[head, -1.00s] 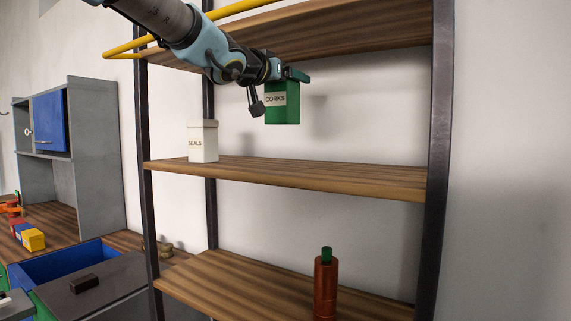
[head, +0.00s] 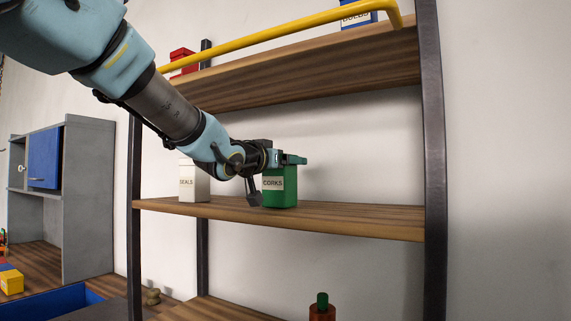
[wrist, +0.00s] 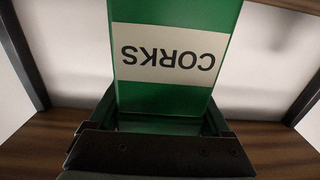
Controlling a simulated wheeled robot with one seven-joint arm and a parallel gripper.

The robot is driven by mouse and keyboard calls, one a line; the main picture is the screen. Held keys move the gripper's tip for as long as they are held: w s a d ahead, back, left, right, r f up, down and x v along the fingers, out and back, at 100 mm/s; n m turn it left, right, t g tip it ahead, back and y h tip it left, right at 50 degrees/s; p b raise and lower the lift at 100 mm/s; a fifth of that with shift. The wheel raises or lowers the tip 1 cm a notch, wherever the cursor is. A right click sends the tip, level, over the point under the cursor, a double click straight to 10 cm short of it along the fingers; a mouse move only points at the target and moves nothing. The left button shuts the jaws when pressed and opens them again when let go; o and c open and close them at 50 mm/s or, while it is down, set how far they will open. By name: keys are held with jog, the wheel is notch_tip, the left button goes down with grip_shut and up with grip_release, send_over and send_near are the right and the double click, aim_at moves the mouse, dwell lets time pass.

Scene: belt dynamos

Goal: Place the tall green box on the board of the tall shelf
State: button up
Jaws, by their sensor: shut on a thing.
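The tall green box (head: 283,192), labelled CORKS, is upright at the middle board (head: 340,216) of the tall shelf. Its base appears to be at the board's surface; I cannot tell for certain whether it touches. My gripper (head: 290,160) is shut on the box near its top. In the wrist view the green box (wrist: 175,95) fills the middle, its label upside down, with the dark gripper (wrist: 160,128) at it. The far side of the box is hidden.
A white box (head: 192,184) labelled SEALS stands left of the green box on the same board. The upper board (head: 330,72) with a yellow rail (head: 290,36) is above my arm. The board's right part is clear. A brown bottle (head: 322,312) is below.

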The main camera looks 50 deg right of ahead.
jog(key=shift+f, duration=0.2)
jog(key=o, duration=1.5)
jog(key=shift+r, duration=0.15)
jog(key=shift+a, duration=0.15)
jog(key=b+v, duration=0.2)
jog(key=v, duration=0.9)
jog(key=shift+s+a+b, duration=0.1)
jog(key=shift+a+b, duration=0.25)
jog(key=shift+a, duration=0.05)
